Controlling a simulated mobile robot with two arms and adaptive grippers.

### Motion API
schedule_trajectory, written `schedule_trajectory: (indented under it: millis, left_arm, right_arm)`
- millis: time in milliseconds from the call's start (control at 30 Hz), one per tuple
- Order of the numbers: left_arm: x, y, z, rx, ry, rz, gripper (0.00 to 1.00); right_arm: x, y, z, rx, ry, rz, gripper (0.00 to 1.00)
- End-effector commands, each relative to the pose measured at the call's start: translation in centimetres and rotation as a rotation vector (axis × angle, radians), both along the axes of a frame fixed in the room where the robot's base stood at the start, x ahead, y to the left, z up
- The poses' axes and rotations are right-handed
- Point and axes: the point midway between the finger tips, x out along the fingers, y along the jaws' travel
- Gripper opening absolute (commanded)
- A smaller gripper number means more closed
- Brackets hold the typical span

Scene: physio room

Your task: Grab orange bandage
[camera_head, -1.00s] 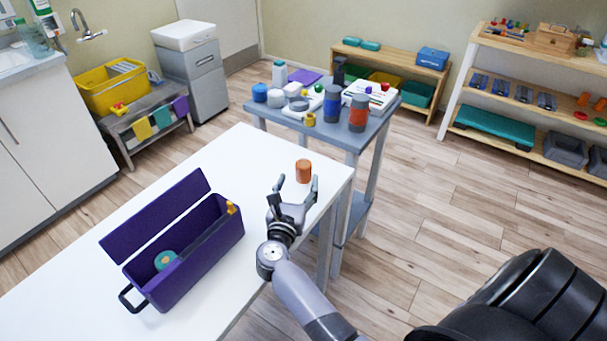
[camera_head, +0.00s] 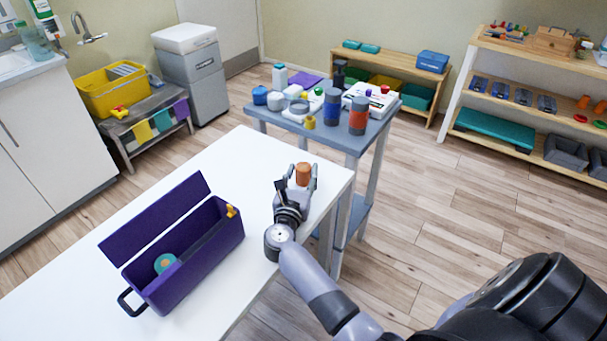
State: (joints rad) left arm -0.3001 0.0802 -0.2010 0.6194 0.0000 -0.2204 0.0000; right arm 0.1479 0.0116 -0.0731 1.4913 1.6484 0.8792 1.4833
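The orange bandage (camera_head: 303,173) is a small upright roll near the far right corner of the white table. My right gripper (camera_head: 300,182) reaches it from the near side. Its fingers stand apart on the left and right of the roll, and the roll sits between them. Whether the fingers touch it I cannot tell. The lower part of the roll is partly hidden by the gripper. My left gripper is not in view.
An open purple box (camera_head: 200,255) with a teal and orange roll (camera_head: 165,262) inside stands on the white table (camera_head: 70,287), left of my arm. A grey-blue side table (camera_head: 352,137) crowded with bottles and jars stands behind. The table's middle is clear.

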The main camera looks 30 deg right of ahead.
Motion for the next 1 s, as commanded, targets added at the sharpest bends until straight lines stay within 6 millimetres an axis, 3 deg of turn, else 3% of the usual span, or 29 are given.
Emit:
schedule_trajectory:
  millis: [433,767,1000]
  left_arm:
    - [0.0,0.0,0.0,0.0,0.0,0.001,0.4]
    - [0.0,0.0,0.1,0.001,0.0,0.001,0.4]
    - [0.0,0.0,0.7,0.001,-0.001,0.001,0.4]
  right_arm:
    - [0.0,0.0,0.0,0.0,0.0,0.0,0.1]
    - [0.0,0.0,0.4,0.001,-0.001,0.0,0.09]
    - [0.0,0.0,3.6,0.003,-0.005,-0.001,0.09]
